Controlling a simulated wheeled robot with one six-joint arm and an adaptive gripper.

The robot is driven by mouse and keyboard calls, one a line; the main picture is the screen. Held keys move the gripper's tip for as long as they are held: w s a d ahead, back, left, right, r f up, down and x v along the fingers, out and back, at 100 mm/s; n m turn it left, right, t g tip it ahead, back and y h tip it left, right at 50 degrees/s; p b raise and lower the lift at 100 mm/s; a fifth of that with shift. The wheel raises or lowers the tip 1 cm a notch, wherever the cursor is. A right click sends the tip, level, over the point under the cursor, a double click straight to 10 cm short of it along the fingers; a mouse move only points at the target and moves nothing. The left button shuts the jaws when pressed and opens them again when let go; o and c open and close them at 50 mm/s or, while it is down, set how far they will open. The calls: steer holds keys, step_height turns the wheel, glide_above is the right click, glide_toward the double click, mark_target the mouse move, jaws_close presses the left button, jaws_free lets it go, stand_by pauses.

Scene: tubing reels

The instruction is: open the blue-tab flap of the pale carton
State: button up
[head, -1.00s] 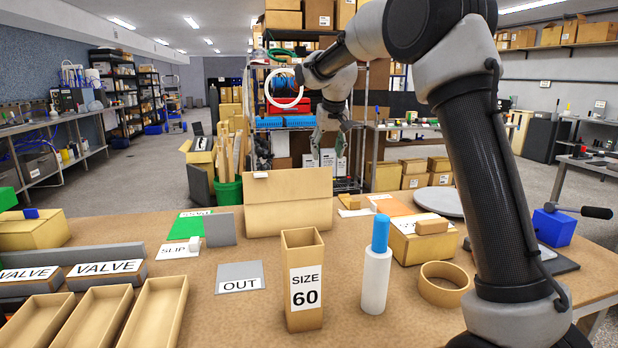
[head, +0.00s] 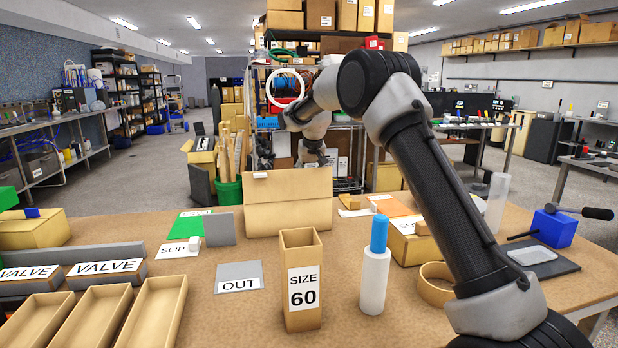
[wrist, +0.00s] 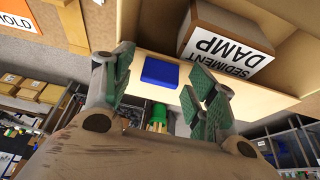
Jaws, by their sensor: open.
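The pale carton (head: 288,218) stands at the table's back edge, with a raised panel bearing a small white tab facing me. In the wrist view a blue tab (wrist: 160,72) sits on a pale flap strip (wrist: 262,103) along the carton's edge. Inside the carton is a box labelled SEDIMENT DAMP (wrist: 225,50). My gripper (wrist: 160,82) is open, its green-padded fingers to either side of the blue tab, with nothing visibly held. In the head view my gripper (head: 313,160) is behind the carton, its fingertips partly hidden; the blue tab is hidden there.
A SIZE 60 box (head: 302,280) and a white bottle with a blue top (head: 374,275) stand in front. Another carton with a blue tab (head: 32,230) is at the left. An orange sheet (head: 392,204) lies right of the pale carton. A green bin (head: 228,190) stands behind the table.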

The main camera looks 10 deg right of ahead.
jaws_close()
